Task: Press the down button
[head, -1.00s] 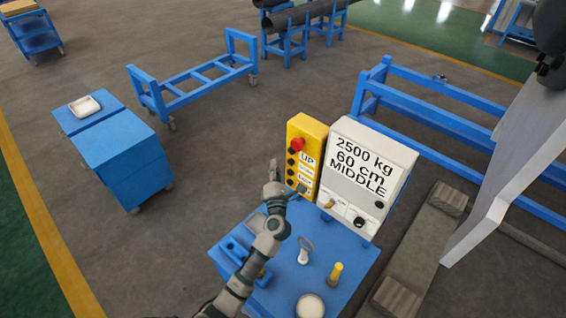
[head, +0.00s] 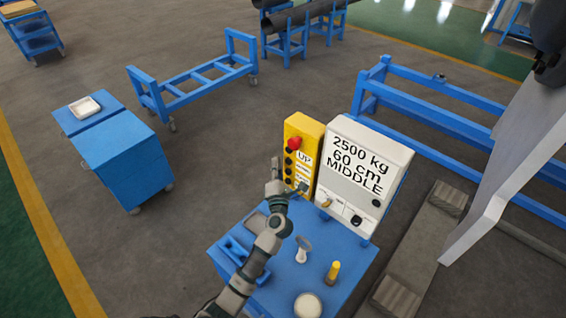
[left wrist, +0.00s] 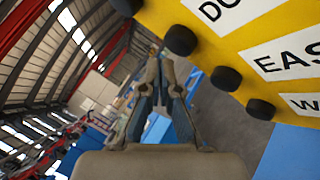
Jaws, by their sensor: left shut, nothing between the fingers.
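The yellow control panel (head: 303,140) stands upright on the blue cart, with a red knob, several black buttons and white labels. In the left wrist view, the label starting "DO" (left wrist: 225,12) is cut off at the top edge. The black down button (left wrist: 181,40) sits beside that label. My right gripper is not in view.
A white box (head: 362,170) reading "2500 kg 60 cm MIDDLE" stands right beside the panel. The blue cart top (head: 285,275) carries a yellow-topped peg (head: 333,272), a small pale tool (head: 302,248) and a round white piece (head: 308,305). A blue cabinet (head: 125,160) stands left.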

